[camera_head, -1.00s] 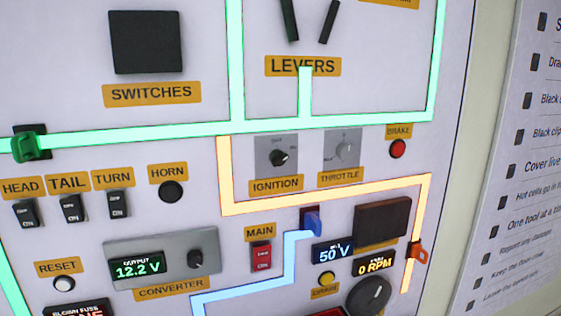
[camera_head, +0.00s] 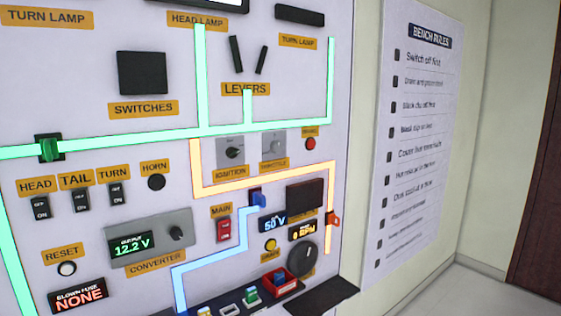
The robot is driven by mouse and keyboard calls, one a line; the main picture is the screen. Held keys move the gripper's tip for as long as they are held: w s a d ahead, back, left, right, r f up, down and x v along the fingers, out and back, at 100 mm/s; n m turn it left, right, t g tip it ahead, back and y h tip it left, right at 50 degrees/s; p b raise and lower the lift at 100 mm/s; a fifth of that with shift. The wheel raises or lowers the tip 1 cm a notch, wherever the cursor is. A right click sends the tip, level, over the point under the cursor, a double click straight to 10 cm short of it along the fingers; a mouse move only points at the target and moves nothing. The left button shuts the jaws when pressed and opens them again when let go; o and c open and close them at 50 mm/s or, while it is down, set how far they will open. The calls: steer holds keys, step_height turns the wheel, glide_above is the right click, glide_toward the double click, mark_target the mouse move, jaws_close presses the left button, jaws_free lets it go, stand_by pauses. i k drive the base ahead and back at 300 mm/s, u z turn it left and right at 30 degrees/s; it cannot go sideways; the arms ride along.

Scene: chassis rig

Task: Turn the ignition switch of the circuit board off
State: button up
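The ignition switch (camera_head: 233,153) is a black rotary knob on a grey square plate, above an orange IGNITION label (camera_head: 230,172). It sits on the white circuit board (camera_head: 90,235), inside the upper left corner of an orange lit line. The knob's pointer is turned to the side, towards the right; its position marks are too small to read. The throttle knob (camera_head: 275,147), on a similar grey plate, is just right of it. My gripper is not in view, and nothing covers the ignition switch.
A red main switch (camera_head: 223,230) and a converter panel (camera_head: 150,238) reading 12.2 V are below. A dark shelf (camera_head: 320,297) juts out at the bottom, with a red tray (camera_head: 279,285) beside it. A bench rules sheet (camera_head: 420,140) hangs right; floor shows at far right.

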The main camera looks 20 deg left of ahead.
mark_target(231, 152)
steer(key=u, duration=0.8)
steer(key=i, duration=0.5)
steer(key=u, duration=0.6)
